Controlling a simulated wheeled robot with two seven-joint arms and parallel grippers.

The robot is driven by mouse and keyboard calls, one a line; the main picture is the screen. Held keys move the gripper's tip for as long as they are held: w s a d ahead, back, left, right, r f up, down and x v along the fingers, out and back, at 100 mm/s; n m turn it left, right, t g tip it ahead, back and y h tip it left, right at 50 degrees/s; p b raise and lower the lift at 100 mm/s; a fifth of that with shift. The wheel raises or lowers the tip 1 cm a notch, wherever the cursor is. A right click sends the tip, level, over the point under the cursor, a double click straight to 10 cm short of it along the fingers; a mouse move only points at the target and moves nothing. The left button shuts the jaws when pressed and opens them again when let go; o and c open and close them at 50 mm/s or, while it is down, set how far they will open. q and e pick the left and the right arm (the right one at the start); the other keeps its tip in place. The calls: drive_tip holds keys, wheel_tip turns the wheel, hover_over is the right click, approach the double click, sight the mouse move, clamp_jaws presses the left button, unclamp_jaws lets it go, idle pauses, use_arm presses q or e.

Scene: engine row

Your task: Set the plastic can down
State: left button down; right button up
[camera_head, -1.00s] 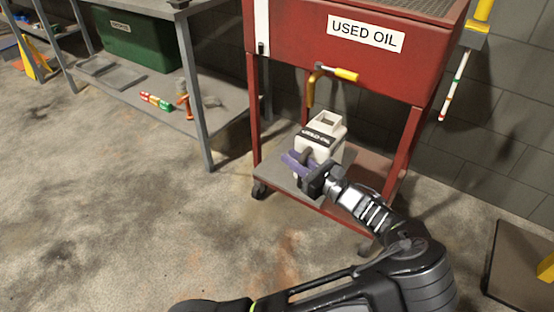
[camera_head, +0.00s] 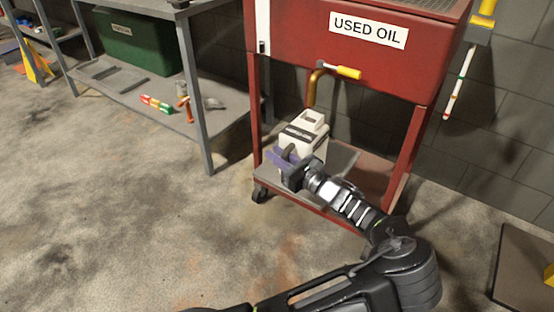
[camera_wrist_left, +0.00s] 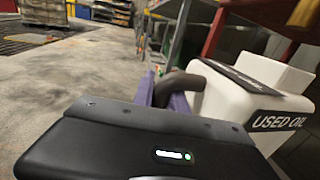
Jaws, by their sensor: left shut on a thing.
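The plastic can (camera_head: 306,137) is white with a dark label band and an open-looking top. It stands about upright over the lower shelf (camera_head: 345,160) of the red cart, towards its left side; I cannot tell whether its base touches the shelf. My left gripper (camera_head: 284,158) is shut on the can's dark handle, on the near side. In the left wrist view the purple fingers (camera_wrist_left: 168,98) are at the curved handle, and the can (camera_wrist_left: 235,108) reads "USED OIL". The can's base is hidden there. My right gripper is not in view.
The red "USED OIL" tank (camera_head: 375,50) overhangs the shelf, with a bent pipe (camera_head: 313,88) and yellow valve handle (camera_head: 347,72) above the can. Red legs bound the shelf. A grey rack (camera_head: 150,105) with a green bin (camera_head: 135,42) stands left. The shelf's right part is bare.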

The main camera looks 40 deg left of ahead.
use_arm(q)
drive_tip(key=shift+f, duration=0.1)
drive_tip(key=c, duration=1.3)
unclamp_jaws()
drive_tip(key=shift+f, duration=0.1)
drive_tip(key=shift+c, duration=0.2)
drive_tip(key=s+d+p, duration=0.2)
drive_tip(key=d, duration=1)
drive_tip(key=shift+p, duration=0.3)
drive_tip(key=shift+s+a, duration=0.1)
